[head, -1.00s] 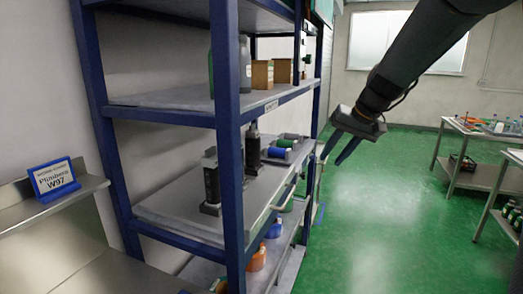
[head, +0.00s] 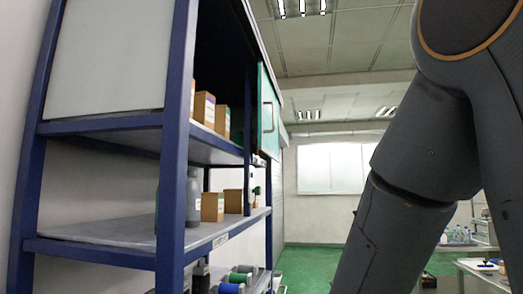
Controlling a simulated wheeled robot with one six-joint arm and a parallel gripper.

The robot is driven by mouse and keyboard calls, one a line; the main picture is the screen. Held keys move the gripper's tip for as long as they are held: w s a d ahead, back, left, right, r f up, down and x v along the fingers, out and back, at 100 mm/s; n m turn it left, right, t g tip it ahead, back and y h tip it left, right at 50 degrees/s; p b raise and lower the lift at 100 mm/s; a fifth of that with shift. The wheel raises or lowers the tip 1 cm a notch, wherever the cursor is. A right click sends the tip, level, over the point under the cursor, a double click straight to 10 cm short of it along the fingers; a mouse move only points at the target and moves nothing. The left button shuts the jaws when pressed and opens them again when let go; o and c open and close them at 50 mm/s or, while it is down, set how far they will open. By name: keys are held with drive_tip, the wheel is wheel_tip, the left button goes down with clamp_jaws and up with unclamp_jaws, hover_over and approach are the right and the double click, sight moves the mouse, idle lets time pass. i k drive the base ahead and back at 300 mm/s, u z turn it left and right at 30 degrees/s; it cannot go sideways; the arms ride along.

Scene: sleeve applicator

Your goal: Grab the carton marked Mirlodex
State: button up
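Several small brown cartons with pale printed faces stand on the upper shelf; the nearest carton (head: 204,108) and the one beside it (head: 222,120) show best. Two more brown cartons stand on the shelf below, a nearer one (head: 212,207) and a farther one (head: 233,201). The print is too small to read, so I cannot tell which carton is marked Mirlodex. My arm fills the right side of the view, and my gripper is out of the picture.
The blue-framed rack's front post (head: 174,150) stands before the shelves. A grey bottle (head: 193,205) is beside the lower cartons. A green cabinet door (head: 267,115) is past the upper shelf. Green spools (head: 240,277) lie lower. Benches (head: 480,268) stand at right.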

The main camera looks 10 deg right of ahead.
sight(204, 106)
drive_tip(key=z, duration=1.3)
drive_tip(key=i, duration=1.55)
drive_tip(key=u, duration=3.05)
